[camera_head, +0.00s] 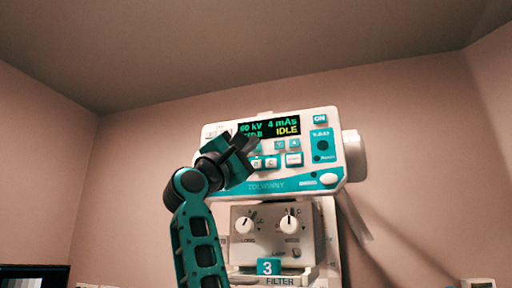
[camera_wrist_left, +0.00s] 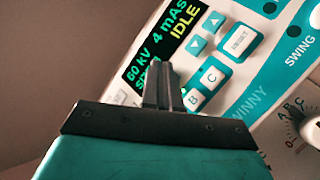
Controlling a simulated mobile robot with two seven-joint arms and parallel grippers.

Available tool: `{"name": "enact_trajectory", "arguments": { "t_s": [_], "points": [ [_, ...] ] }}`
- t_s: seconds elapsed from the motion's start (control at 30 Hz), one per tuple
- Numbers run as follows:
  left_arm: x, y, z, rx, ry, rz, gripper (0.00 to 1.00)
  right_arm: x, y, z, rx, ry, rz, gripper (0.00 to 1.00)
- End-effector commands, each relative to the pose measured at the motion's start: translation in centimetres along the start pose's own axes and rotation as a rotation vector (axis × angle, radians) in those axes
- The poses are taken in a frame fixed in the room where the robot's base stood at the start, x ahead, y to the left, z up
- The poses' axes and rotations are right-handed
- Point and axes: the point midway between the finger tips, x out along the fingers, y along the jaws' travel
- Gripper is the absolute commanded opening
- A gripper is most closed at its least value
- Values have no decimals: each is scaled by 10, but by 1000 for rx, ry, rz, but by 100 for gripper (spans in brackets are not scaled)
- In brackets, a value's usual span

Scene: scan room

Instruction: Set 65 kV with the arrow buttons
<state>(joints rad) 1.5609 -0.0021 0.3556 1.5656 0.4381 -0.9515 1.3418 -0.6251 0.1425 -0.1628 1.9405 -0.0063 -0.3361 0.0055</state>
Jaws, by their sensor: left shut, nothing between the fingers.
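The control panel (camera_head: 318,183) is a white and teal box with a dark display (camera_head: 284,126). The display reads 60 kV, 4 mAs and IDLE; a lower-left line is partly covered. Two arrow buttons (camera_head: 287,144) show under the mAs side, and they also show in the left wrist view (camera_wrist_left: 206,33). No arrow buttons show under the kV side, where my gripper blocks the view. My left gripper (camera_head: 252,143) is shut and empty, its fingertips in front of the panel just below the kV reading. Whether they touch it I cannot tell. My right gripper is out of view.
Buttons B and C (camera_wrist_left: 202,88) and a wide button (camera_wrist_left: 239,41) lie near the fingers. An ON button (camera_head: 320,118) is at the panel's upper right. Below hangs a grey box with two knobs (camera_head: 289,224) and a teal 3 label (camera_head: 268,267).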

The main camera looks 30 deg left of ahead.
Motion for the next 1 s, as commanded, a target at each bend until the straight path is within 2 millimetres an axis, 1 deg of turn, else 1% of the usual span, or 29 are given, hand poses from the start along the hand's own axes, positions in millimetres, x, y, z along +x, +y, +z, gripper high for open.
{"name": "enact_trajectory", "arguments": {
  "t_s": [0.2,1.0],
  "points": [
    [5,-3,-4,-1,1,1,0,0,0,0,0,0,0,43],
    [8,-6,-6,0,0,0,0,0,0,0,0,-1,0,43]
  ]
}}
